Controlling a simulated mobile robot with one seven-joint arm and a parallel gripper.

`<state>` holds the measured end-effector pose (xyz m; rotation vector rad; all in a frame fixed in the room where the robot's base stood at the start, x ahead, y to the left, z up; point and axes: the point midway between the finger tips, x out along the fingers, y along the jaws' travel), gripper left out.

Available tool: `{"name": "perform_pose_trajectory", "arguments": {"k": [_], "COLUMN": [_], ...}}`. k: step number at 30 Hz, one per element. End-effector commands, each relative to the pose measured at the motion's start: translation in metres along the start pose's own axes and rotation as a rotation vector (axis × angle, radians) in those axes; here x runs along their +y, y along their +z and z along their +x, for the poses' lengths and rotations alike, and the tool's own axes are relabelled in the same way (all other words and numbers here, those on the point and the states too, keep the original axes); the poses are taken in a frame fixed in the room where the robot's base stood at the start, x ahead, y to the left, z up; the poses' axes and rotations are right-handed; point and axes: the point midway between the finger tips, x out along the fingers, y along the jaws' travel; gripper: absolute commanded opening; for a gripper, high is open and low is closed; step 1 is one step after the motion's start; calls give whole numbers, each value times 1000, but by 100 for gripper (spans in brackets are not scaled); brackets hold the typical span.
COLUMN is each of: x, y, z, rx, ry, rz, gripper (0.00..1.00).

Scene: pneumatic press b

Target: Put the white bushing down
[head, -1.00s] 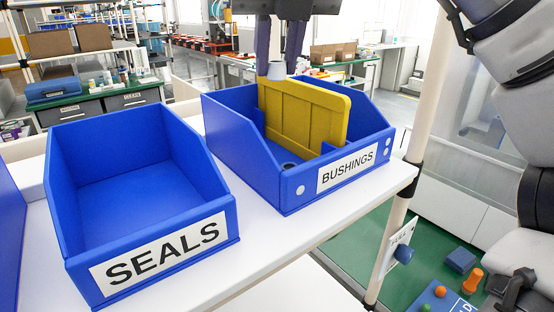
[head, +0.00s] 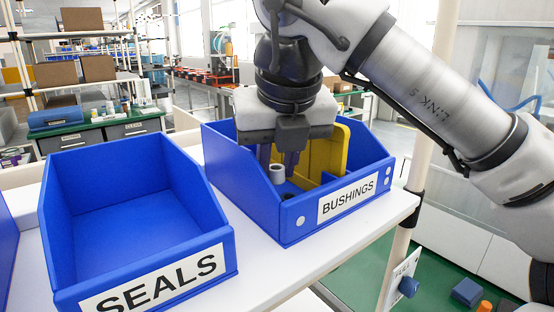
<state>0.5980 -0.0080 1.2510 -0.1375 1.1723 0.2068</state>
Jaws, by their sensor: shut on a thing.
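The white bushing (head: 277,175) is a small pale ring with a dark bore, low inside the blue BUSHINGS bin (head: 295,222). My gripper (head: 278,162) points down into the bin's left part, left of the yellow divider (head: 336,152), and is shut on the bushing. The bushing looks upright between the fingertips. I cannot tell whether it touches the bin floor. The gripper body and wrist hide part of the divider and the back of the bin.
A small dark round thing (head: 287,196) lies in the bin near the front wall. The empty blue SEALS bin (head: 150,283) stands to the left on the white shelf (head: 262,262). A cream post (head: 400,235) rises close to the right of the BUSHINGS bin.

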Motion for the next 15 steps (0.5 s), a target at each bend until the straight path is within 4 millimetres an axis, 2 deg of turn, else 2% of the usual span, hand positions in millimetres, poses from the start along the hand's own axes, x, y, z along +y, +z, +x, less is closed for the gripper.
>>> {"name": "perform_pose_trajectory", "arguments": {"k": [14, 15], "x": [0, 0], "y": [-4, -4], "z": [11, 11], "rx": [0, 0], "ry": [0, 0], "rz": [-1, -1], "gripper": [0, 26]}}
